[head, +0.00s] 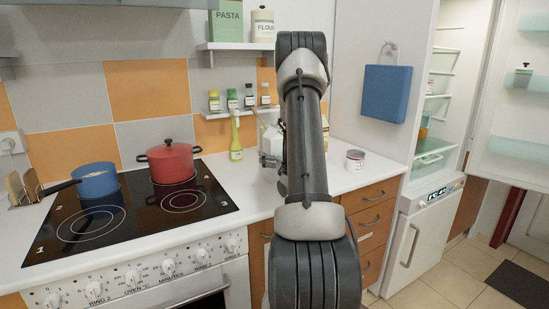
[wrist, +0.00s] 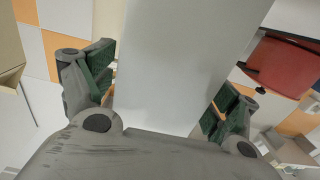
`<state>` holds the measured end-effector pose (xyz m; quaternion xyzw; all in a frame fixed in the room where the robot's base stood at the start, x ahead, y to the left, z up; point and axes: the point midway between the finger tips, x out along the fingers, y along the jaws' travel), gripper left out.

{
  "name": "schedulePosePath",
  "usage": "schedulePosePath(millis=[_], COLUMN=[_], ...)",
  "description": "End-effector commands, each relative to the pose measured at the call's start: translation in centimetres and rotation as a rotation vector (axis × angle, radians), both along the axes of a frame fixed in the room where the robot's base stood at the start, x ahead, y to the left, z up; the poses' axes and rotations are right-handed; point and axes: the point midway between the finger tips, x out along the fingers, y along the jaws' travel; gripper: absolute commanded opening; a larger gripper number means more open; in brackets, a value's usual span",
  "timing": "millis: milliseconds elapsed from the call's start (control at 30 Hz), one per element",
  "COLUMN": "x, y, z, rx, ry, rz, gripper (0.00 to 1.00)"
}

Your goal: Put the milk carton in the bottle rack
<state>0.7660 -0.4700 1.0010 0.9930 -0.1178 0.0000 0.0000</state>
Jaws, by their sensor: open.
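The milk carton, a plain white block (wrist: 190,55), fills the middle of the wrist view. My gripper (wrist: 158,95) is open, with one dark green-padded finger on each side of the carton. I cannot tell whether either pad touches it. In the head view a white part of what looks like the carton (head: 269,118) shows at the left of my arm, on the counter; my arm hides most of it and the gripper. The open fridge door at the right has pale racks, the lower (head: 519,148) apparently empty; I cannot tell which is the bottle rack.
A red pot (head: 168,163) and a blue saucepan (head: 95,182) stand on the black hob at the left. A yellow-green bottle (head: 236,140) stands near the carton. The open fridge (head: 437,125) has shelves inside.

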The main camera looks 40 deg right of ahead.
Motion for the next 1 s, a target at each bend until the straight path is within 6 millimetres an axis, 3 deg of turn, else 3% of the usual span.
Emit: schedulePosePath(millis=[67, 533, 833, 1000], x=[0.0, -0.1, 0.0, 0.0], y=[0.0, 0.0, 0.0, 0.0], z=[0.0, 0.0, 0.6, 2.9], rx=[0.0, 0.0, -0.003, -0.006], ry=[0.0, 0.0, -0.004, -0.008], rz=[0.0, 0.0, 0.0, 0.0], gripper=[0.88, 0.02, 0.0, 0.0])
